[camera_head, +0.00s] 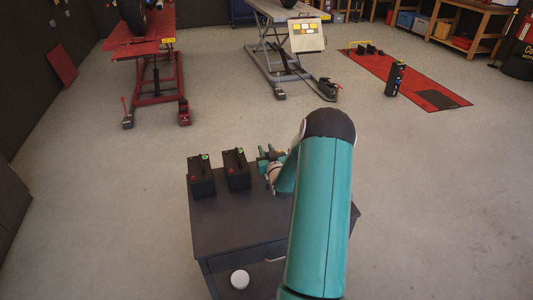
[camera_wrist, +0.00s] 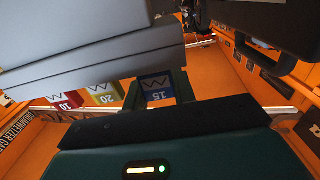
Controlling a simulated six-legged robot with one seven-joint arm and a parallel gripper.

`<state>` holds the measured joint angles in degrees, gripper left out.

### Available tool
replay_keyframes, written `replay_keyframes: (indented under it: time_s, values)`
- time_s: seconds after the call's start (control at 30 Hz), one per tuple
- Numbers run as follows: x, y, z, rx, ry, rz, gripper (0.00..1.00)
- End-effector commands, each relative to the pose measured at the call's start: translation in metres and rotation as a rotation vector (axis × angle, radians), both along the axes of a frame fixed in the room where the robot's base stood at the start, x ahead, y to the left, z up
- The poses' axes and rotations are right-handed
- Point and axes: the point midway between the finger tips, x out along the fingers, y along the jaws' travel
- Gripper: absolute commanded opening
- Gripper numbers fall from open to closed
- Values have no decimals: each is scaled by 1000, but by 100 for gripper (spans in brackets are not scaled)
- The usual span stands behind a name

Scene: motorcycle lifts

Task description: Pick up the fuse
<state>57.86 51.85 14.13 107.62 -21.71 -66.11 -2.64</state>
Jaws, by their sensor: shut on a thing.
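In the wrist view, a blue fuse (camera_wrist: 156,88) marked 15 shows between the two dark green fingers of my gripper (camera_wrist: 160,92), and the gripper is shut on it. A red fuse (camera_wrist: 68,101) marked 10 and a yellow fuse (camera_wrist: 105,95) marked 20 show to its left. A large grey shape hides part of them. In the head view, my gripper (camera_head: 268,154) is over the back of the dark cabinet (camera_head: 225,228), right of two black batteries. The blue fuse cannot be made out there.
The left black battery (camera_head: 201,177) and the right black battery (camera_head: 236,169) stand on the cabinet, the right one close to my gripper. A white round object (camera_head: 240,279) is at the cabinet's front. A red lift (camera_head: 152,85) and grey lift (camera_head: 270,60) stand behind. Floor between is clear.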

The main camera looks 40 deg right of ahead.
Motion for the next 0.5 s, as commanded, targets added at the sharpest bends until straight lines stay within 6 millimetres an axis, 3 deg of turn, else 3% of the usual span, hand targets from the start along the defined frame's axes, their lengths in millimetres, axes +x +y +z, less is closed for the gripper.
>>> replay_keyframes:
  time_s: [0.2,0.5]
  values:
    - [-1,1,28,-2,-2,0,5]
    - [-28,13,62,-3,-2,0,5]
